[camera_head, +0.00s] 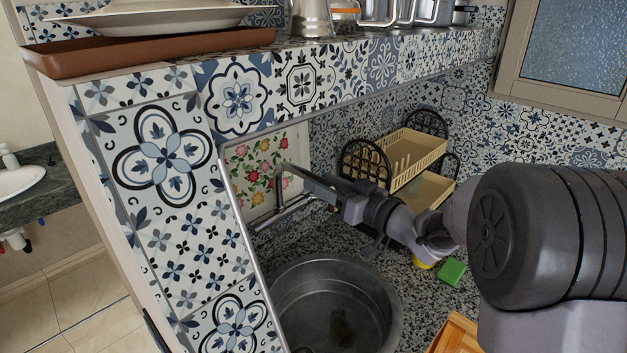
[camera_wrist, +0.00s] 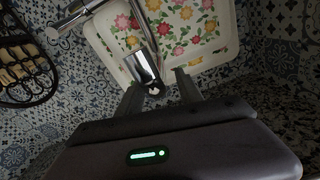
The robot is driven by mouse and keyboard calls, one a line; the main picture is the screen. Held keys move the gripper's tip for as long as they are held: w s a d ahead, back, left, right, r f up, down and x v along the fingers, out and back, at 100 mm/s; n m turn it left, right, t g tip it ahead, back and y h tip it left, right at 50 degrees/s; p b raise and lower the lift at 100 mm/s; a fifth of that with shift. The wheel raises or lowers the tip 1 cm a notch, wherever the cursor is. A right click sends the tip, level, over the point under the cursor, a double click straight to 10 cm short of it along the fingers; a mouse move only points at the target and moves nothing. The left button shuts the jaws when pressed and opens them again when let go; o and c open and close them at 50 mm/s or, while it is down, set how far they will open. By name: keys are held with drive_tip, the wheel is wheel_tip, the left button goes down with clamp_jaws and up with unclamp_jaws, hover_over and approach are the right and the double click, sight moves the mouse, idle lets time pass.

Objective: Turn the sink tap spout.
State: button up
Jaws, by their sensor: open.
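The chrome sink tap (camera_head: 279,188) stands behind the round metal sink (camera_head: 383,315), in front of a floral tray. Its horizontal pipe (camera_head: 283,214) runs low beside the tiled wall. My gripper (camera_head: 302,176) reaches in from the right, close to the tap's upright part. In the wrist view, a chrome tap part (camera_wrist: 143,62) points down toward the space between the open fingers of my gripper (camera_wrist: 158,88). Another chrome pipe (camera_wrist: 72,18) runs off to the upper left. Whether a finger touches the tap cannot be told. Nothing is clamped.
The floral tray (camera_wrist: 203,58) leans close behind the tap. A dish rack (camera_head: 408,150), a green sponge (camera_head: 451,271) and a wooden box (camera_head: 456,335) are on the granite counter. A tiled wall (camera_head: 180,190) bounds the left, and a shelf (camera_head: 330,88) with dishes hangs above.

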sight(313, 174)
drive_tip(key=shift+x, duration=1.7)
clamp_jaws()
